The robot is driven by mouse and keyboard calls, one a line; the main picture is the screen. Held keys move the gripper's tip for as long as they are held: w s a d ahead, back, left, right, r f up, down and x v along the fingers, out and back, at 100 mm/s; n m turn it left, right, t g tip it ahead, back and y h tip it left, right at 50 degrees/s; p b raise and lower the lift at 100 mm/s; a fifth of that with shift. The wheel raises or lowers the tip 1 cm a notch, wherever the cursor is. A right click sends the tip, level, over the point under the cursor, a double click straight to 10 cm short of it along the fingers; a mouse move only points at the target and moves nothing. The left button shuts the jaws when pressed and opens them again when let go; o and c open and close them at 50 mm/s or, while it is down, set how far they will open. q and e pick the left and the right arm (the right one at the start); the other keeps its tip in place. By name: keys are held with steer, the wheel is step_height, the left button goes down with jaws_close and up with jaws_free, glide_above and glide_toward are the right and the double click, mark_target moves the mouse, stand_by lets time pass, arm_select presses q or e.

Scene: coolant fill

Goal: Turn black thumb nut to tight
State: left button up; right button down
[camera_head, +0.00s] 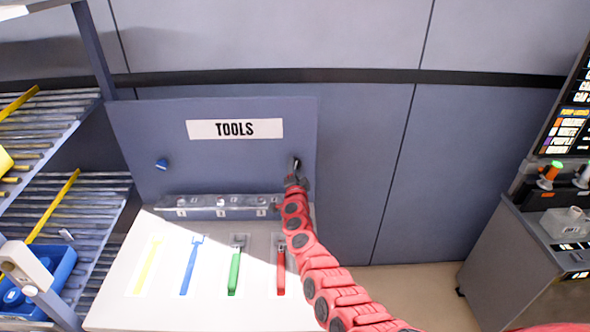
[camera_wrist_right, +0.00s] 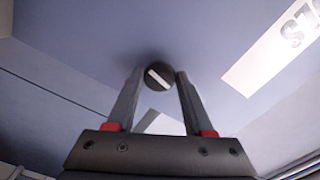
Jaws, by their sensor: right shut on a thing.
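The black thumb nut (camera_head: 297,162) is on the upright blue-grey tools panel, at its right side. In the right wrist view the nut (camera_wrist_right: 159,76) is a round dark knob with a white line across its face. The line slants from upper left to lower right in that view. My right gripper (camera_head: 296,180) is at the panel, its fingers shut on the nut. The wrist view shows one finger on each side of the nut (camera_wrist_right: 157,73). My left gripper is not in view.
A blue knob (camera_head: 161,164) is on the panel's left side, below the TOOLS sign (camera_head: 235,129). A clear rail (camera_head: 220,206) and yellow, blue, green and red tools lie on the white bench (camera_head: 120,316). Roller shelves (camera_head: 60,215) stand left, a grey cabinet (camera_head: 510,255) right.

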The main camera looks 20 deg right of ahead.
steer(key=shift+c, duration=1.6)
jaws_free()
steer(key=v, duration=1.7)
steer(key=shift+s+p, duration=0.2)
steer(key=shift+p, duration=0.1)
steer(key=shift+r, duration=0.1)
